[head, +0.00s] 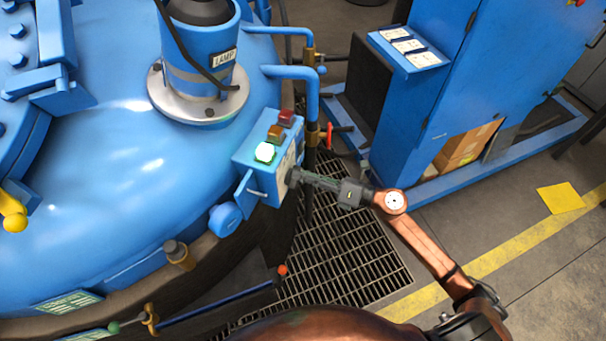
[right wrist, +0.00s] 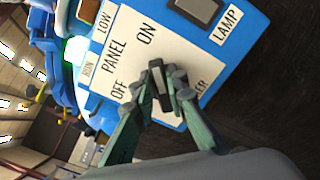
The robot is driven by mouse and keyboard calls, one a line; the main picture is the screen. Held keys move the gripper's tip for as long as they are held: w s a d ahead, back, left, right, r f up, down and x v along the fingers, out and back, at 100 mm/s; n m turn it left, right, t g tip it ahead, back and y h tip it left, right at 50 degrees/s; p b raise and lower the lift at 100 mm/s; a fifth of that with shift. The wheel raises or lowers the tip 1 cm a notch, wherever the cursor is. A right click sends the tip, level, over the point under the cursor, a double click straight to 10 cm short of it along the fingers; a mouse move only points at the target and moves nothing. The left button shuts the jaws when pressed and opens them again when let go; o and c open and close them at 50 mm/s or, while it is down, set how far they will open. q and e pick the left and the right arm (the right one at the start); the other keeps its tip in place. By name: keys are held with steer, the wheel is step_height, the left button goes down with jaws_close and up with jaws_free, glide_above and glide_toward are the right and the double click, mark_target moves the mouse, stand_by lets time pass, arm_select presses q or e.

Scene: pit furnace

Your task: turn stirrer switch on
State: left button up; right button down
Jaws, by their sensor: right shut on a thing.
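The stirrer switch (right wrist: 159,88) is a dark, elongated handle on the white face of a blue control box (head: 259,182). In the right wrist view its label is mostly covered, with only the end "ER" showing. The words ON and OFF stand on the panel near it; I cannot tell which one the handle points to. My right gripper (right wrist: 164,86) is shut on the switch, one finger on each side. In the head view the right gripper (head: 291,178) meets the box's front, hiding the switch. My left gripper is not in view.
A green lamp (head: 265,152) glows on the box, with amber (head: 276,131) and red (head: 287,117) ones behind it. A second switch (right wrist: 199,9) sits by a LAMP label. A blue cabinet (head: 455,75) stands to the right, and the blue furnace lid (head: 110,170) fills the left.

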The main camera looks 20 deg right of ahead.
steer(key=c, duration=1.9)
jaws_free()
steer(key=shift+c, duration=0.2)
steer(key=v, duration=1.2)
